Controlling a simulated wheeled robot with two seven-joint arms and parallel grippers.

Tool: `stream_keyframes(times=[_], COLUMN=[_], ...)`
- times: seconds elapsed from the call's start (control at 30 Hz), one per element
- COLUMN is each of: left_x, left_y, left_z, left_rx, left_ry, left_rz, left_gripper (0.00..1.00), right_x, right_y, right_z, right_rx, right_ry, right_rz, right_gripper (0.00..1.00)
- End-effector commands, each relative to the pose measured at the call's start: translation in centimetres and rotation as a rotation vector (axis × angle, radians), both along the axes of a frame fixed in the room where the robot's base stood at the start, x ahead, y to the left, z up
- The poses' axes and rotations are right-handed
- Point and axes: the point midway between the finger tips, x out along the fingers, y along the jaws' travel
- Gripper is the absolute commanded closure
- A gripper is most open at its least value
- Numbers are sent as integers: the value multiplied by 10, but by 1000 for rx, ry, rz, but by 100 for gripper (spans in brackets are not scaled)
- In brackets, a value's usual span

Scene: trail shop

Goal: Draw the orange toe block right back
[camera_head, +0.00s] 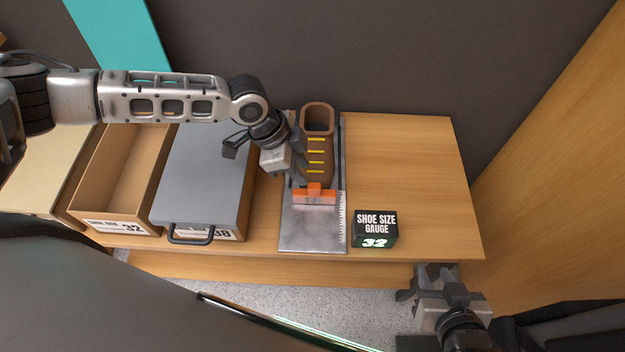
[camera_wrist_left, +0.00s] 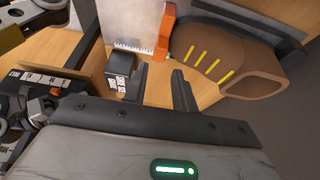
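The orange toe block (camera_head: 314,195) sits across the grey metal measuring plate (camera_head: 313,240), at the near end of the brown shoe (camera_head: 318,120) with yellow stripes. The block appears close to or touching the shoe; I cannot tell which. The block also shows in the left wrist view (camera_wrist_left: 165,35). My left gripper (camera_head: 301,180) is low over the plate, just behind and left of the block. Its fingers (camera_wrist_left: 158,85) are apart, with the block's end just beyond them, not clearly between them. My right gripper (camera_head: 437,270) is in front of the bench, apparently open and empty.
A black shoe size gauge (camera_head: 375,229) reading 32 stands right of the plate. Left are a grey-lidded box (camera_head: 205,170) marked 38 and an open box (camera_head: 120,185) marked 32. The bench's right part (camera_head: 410,160) is clear.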

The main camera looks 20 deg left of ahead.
Motion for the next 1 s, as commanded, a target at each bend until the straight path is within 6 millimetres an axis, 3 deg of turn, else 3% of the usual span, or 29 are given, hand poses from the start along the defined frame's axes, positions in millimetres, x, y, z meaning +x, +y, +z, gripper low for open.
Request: stream_keyframes(times=[0.1,0.3,0.77,0.87,1.0], left_x=[2,5,7,7,7], left_y=[-10,-20,-25,-25,-25], left_z=[-24,-51,-62,-62,-62], left_rx=[2,1,0,0,0], left_ry=[2,2,-1,0,0], left_rz=[-2,1,1,1,0], left_gripper=[73,73,73,100,100], right_x=[1,2,2,2,1], right_y=[1,1,2,2,1], right_z=[1,3,2,2,1], right_rx=[2,4,4,4,2], right_ry=[-5,-9,-7,-7,-7], right_rz=[1,1,3,3,3], right_gripper=[68,68,68,68,68])
